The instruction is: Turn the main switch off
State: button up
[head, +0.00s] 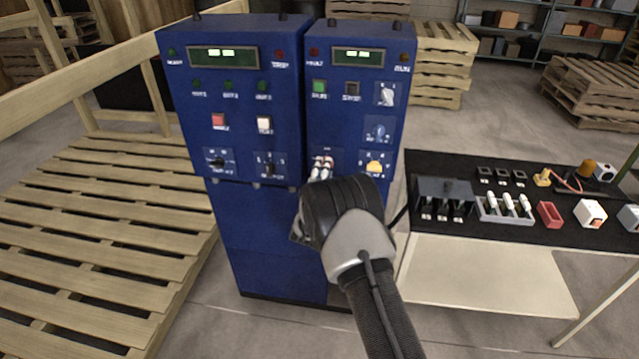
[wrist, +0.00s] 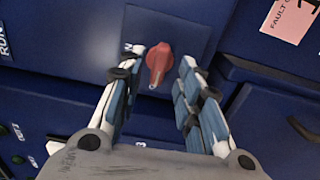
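The main switch looks to be the red rotary knob (wrist: 159,62) on a dark blue plate in the wrist view. Its narrow pale-tipped end points toward the bottom of that picture, slightly left. My gripper (wrist: 164,60) is open, with one finger on each side of the knob. The left fingertip is very close to it; a gap shows on the right. I cannot tell whether either finger touches it. In the head view my gripper (head: 321,170) is at the lower left of the right-hand blue cabinet (head: 345,97), and the knob is mostly hidden behind the fingers.
The left-hand blue cabinet (head: 240,105) has buttons and dark knobs. A black-topped table (head: 470,165) with small parts stands right, and a wooden pallet (head: 100,215) lies left. A pink label (wrist: 290,20) shows beside the knob's plate.

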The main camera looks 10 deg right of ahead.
jog(key=v, duration=1)
jog(key=shift+s+r, duration=0.1)
jog(key=shift+s, duration=0.05)
notch_tip(320, 180, up, 10)
jog(key=s+a+m+g+y, duration=0.1)
jog(key=m+g+y, duration=0.1)
jog(key=m+y, duration=0.1)
jog(key=s+r+m+g+y, duration=0.35)
jog(key=s+r, duration=0.35)
jog(key=s, duration=0.4)
jog(key=s+d+m+g, duration=0.2)
jog(key=s+m+g, duration=0.1)
jog(key=s, duration=1.4)
jog(key=s+d+m+g, duration=0.3)
jog(key=s+m+g, duration=0.1)
jog(key=s, duration=1.3)
jog(key=shift+s+f+m+h, duration=0.25)
jog(key=shift+f+m+h, duration=0.1)
jog(key=shift+m+h, duration=0.15)
